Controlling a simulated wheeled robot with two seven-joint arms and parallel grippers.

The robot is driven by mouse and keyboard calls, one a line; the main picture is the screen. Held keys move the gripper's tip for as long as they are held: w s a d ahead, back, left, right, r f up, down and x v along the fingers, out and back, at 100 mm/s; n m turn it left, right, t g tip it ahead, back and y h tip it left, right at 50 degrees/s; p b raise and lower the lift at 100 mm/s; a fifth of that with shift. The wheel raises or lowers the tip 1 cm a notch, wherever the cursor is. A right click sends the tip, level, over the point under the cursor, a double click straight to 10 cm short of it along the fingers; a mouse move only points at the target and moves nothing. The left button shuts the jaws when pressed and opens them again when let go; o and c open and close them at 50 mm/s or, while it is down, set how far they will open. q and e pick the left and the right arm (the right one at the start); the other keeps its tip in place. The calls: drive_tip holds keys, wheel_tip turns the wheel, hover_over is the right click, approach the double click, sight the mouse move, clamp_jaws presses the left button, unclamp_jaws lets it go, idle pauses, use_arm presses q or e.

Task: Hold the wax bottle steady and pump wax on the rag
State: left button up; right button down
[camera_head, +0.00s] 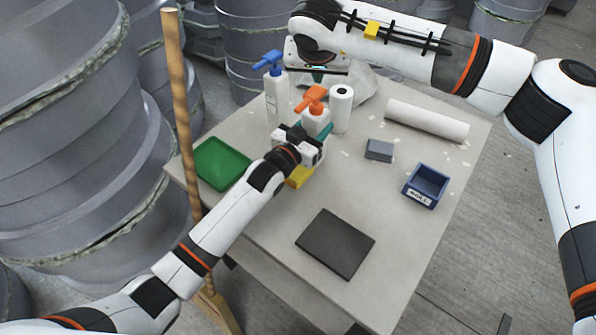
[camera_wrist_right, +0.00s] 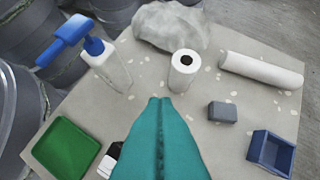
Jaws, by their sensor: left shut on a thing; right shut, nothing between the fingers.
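A white bottle with an orange pump head (camera_head: 313,98) stands on the table. My left gripper (camera_head: 318,133) is shut on this bottle's body from the front. My right gripper, with teal fingers (camera_wrist_right: 160,100), is shut and empty in the right wrist view; in the head view its fingers are not clearly seen below its wrist, behind the orange pump. A second white bottle with a blue pump (camera_head: 272,85) stands to the left; it also shows in the wrist view (camera_wrist_right: 108,68). A yellow item (camera_head: 300,178), perhaps the rag, lies partly hidden under my left gripper.
A paper roll (camera_head: 341,108) stands close right of the orange-pump bottle. A crumpled pale heap (camera_wrist_right: 172,27) lies behind. A green tray (camera_head: 221,163), grey block (camera_head: 379,150), blue bin (camera_head: 426,186), dark pad (camera_head: 335,243) and long white roll (camera_head: 427,121) lie around. The front right is clear.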

use_arm(q)
drive_tip(key=o, duration=1.2)
use_arm(e)
wheel_tip(320, 180, up, 6)
use_arm(q)
drive_tip(key=v, duration=1.2)
drive_tip(key=shift+f, duration=0.1)
